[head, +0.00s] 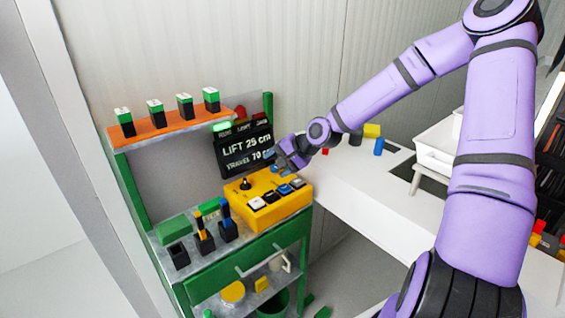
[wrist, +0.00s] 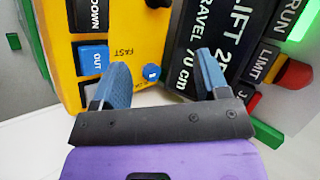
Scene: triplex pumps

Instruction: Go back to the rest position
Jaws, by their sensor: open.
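My gripper (head: 284,160) is at the end of my purple arm, just above the back of the yellow control box (head: 262,214). In the wrist view my gripper (wrist: 161,82) shows two blue fingers spread apart with nothing between them. The yellow box (wrist: 122,22) is at the upper left there, with a blue OUT button (wrist: 93,60) and a black DOWN button (wrist: 90,15). A small blue round part (wrist: 151,72) shows between the fingers. I cannot tell whether the fingers touch the box.
A black display (head: 240,152) reading LIFT 25 cm stands behind the box. The green bench (head: 262,248) carries holders and tools. An orange shelf (head: 165,129) holds several black-and-green items. A white counter (head: 368,200) with a white bin (head: 437,148) lies to the right.

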